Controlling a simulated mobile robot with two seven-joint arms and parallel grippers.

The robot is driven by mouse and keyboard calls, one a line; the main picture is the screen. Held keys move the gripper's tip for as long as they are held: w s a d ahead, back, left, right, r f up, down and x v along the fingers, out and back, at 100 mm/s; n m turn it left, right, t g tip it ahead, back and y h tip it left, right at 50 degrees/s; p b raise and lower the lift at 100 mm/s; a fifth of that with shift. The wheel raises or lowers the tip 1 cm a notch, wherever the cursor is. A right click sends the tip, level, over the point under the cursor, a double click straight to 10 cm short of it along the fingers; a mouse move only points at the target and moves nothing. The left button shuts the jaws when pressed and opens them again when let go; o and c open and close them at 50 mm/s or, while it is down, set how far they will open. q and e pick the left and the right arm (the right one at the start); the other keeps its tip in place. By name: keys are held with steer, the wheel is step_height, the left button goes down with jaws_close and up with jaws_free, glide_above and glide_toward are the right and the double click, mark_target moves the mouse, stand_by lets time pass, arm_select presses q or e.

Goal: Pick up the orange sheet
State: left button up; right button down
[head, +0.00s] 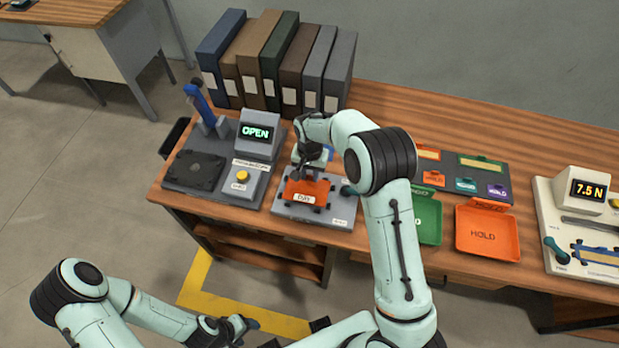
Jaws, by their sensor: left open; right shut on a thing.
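The orange sheet (313,188), with a small white label, lies on a grey fixture (284,207) with dark corner posts at the front of the bench. My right gripper (299,176) is over its far left edge and is shut on it; my fingers hide the exact contact. The sheet looks flat and at the fixture's level, and I cannot tell whether it is lifted. My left gripper (246,325) is open and empty, low in front of the bench.
Left of the fixture stands a device with a display reading OPEN (257,133) and a yellow button (243,175). Several binders (270,65) stand behind. To the right are a green tray (428,239), an orange HOLD tray (487,255) and a 7.5 N tester (587,189).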

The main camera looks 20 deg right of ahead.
mark_target(310, 176)
arm_select(q)
steer(key=shift+w+r+p, duration=0.7)
steer(key=shift+w+r, duration=0.15)
steer(key=shift+r, duration=0.15)
arm_select(e)
step_height(310, 176, up, 18)
steer(key=shift+r, duration=0.25)
